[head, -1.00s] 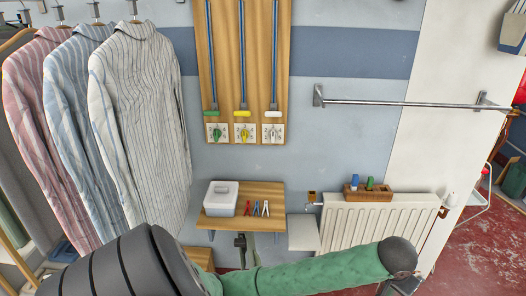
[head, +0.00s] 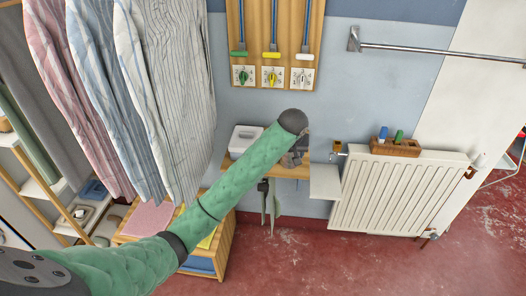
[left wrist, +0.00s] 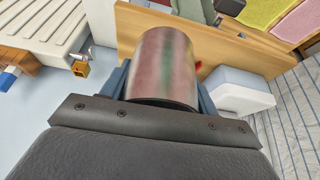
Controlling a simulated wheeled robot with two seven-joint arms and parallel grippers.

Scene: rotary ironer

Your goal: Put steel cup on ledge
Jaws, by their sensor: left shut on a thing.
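The steel cup (left wrist: 163,65) shows large in the left wrist view, between the blue-grey fingers of my left gripper (left wrist: 162,84), which is shut on it. In the head view my left gripper (head: 294,159) is at the wooden wall shelf (head: 290,171), partly hidden by the end of my green arm; I cannot make out the cup there. A small pale ledge (head: 325,182) sticks out from the wall just right of the shelf, left of the radiator. Its top looks bare. My right gripper is not in view.
A white lidded box (head: 243,141) stands on the shelf, left of my gripper. The radiator (head: 395,192) carries a wooden holder (head: 397,146) with blue and green items. Striped shirts (head: 165,90) hang at left. A valve (head: 338,147) is above the ledge.

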